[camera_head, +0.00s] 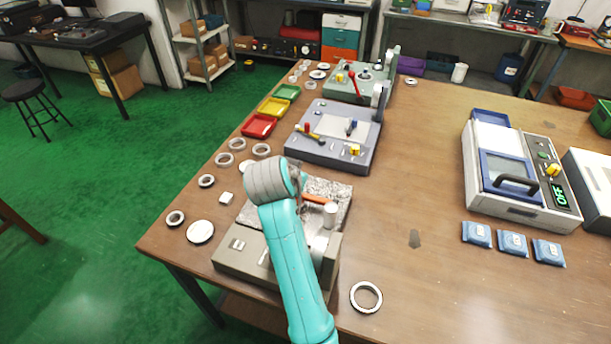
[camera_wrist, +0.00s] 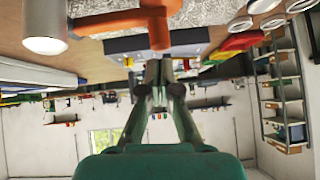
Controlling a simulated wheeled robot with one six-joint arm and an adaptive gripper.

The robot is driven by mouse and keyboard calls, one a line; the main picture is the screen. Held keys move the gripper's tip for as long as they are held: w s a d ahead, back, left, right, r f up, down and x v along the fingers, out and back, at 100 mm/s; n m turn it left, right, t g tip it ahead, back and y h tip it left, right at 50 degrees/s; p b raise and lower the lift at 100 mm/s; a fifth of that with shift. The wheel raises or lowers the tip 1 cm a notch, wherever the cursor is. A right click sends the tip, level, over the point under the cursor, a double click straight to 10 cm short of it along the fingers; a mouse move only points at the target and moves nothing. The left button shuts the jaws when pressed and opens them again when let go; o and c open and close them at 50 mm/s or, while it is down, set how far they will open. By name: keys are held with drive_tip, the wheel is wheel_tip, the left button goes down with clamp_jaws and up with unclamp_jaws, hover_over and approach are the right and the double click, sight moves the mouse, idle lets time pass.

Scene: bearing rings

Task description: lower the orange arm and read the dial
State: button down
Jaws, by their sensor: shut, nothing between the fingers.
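The orange arm (camera_head: 316,198) shows as a short bar over the speckled plate of the nearest grey gauge station (camera_head: 236,259). In the wrist view, which looks upside down, the orange arm (camera_wrist: 115,22) runs across the top with a stub pointing down the picture. A pale cylinder (camera_head: 330,214) stands by its end, also in the wrist view (camera_wrist: 45,32). My gripper (camera_wrist: 160,72) is shut and empty, its fingertips close to the stub; contact cannot be told. In the head view my turquoise arm hides the gripper. No readable dial face shows.
Loose rings and discs lie left of the station; one ring (camera_head: 366,297) lies at its right. Two more stations (camera_head: 330,137) (camera_head: 357,84) stand behind. Red, yellow and green trays (camera_head: 259,126) line the left edge. A lidded machine (camera_head: 514,176) and blue packets (camera_head: 512,243) are right.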

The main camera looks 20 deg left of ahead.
drive_tip(key=shift+a+f, duration=0.45)
drive_tip(key=shift+f, duration=0.2)
drive_tip(key=shift+s+f, duration=0.1)
drive_tip(key=shift+f, duration=0.1)
